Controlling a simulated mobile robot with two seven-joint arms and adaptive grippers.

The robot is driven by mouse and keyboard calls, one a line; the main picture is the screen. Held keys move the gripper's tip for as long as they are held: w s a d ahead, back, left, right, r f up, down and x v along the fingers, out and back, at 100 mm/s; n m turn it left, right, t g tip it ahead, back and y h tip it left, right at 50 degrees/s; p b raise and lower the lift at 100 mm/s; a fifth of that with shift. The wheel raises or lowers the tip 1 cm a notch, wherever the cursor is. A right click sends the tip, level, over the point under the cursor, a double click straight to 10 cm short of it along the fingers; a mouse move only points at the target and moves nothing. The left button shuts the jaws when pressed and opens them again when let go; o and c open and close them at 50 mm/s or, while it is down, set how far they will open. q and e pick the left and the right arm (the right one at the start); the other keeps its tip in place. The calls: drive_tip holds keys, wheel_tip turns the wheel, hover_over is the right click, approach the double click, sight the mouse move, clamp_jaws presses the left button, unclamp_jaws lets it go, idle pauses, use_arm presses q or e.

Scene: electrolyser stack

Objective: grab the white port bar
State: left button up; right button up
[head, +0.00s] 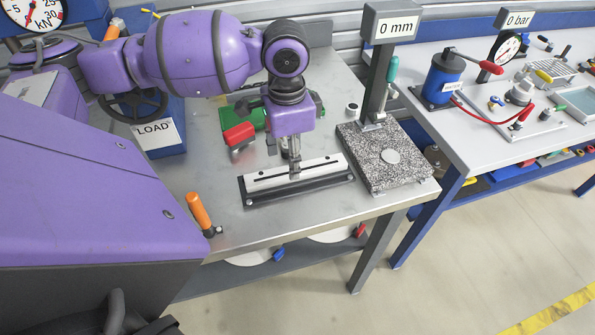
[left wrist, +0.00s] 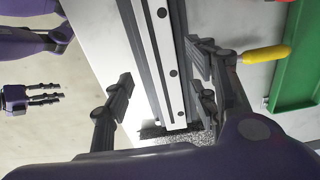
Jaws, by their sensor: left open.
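The white port bar (head: 320,168) is a long white strip with dark holes. It lies in a dark fixture (head: 262,198) on the grey bench. In the left wrist view the bar (left wrist: 156,50) runs between my fingers. My left gripper (head: 294,168) points down over the middle of the bar, open. In the left wrist view my left gripper (left wrist: 163,92) has one finger on each side of the bar and fixture, with a clear gap on the left. Contact is not visible. My right gripper (left wrist: 45,95) shows small at the left of that view, away from the bar.
A granite plate (head: 380,175) with a 0 mm gauge stand is right of the fixture. An orange-handled tool (head: 198,210) stands near the front edge. A second bench (head: 450,125) is at the right.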

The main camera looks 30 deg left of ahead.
sight(278, 176)
use_arm(q)
wheel_tip(278, 176, down, 4)
drive_tip(key=shift+w+a+r, duration=0.1)
drive_tip(key=shift+w, duration=0.05)
drive_tip(key=c, duration=1.2)
clamp_jaws()
use_arm(e)
drive_tip(key=shift+w+a+r, duration=0.2)
drive_tip(key=shift+w, duration=0.2)
